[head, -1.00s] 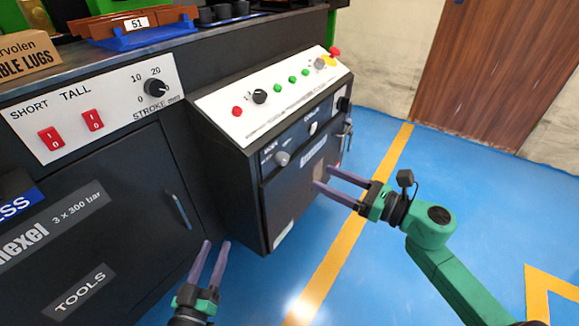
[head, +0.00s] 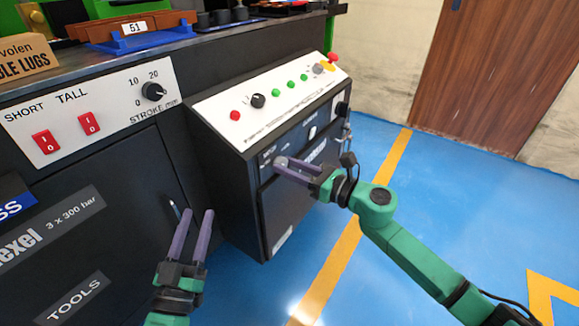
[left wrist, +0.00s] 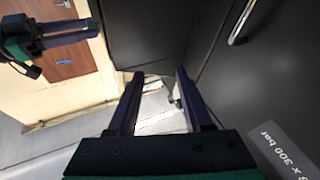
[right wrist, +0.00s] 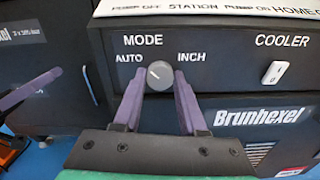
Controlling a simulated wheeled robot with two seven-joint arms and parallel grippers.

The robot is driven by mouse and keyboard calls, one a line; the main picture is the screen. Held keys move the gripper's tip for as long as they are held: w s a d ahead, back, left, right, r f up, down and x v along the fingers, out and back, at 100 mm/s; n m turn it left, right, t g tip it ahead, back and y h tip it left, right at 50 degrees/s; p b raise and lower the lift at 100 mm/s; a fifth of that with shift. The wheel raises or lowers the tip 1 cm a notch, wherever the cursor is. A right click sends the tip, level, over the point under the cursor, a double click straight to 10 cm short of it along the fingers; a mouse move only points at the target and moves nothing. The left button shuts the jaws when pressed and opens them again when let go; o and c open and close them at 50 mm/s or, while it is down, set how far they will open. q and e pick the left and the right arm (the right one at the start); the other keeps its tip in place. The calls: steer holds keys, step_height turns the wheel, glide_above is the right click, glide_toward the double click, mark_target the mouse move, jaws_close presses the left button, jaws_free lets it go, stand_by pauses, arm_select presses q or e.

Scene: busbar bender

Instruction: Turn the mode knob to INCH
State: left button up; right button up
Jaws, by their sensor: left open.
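The grey round mode knob (right wrist: 160,75) is on the dark front panel between the printed words AUTO and INCH. Its pale mark points up and left, toward AUTO. My right gripper (right wrist: 159,80) is open, with one finger on each side of the knob. Whether the fingers touch it I cannot tell. In the head view the right gripper (head: 281,165) is at the panel and partly covers the knob. My left gripper (head: 198,212) is open and empty in front of the dark cabinet door; its fingers also show in the left wrist view (left wrist: 160,75).
A white cooler switch (right wrist: 273,72) is right of the knob. Above, the sloped white panel (head: 245,108) carries several buttons, a black knob (head: 258,101) and a red mushroom button (head: 333,58). A door handle (head: 174,209) is near my left gripper. Blue floor (head: 400,170) is open at right.

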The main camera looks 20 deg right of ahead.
jaws_close()
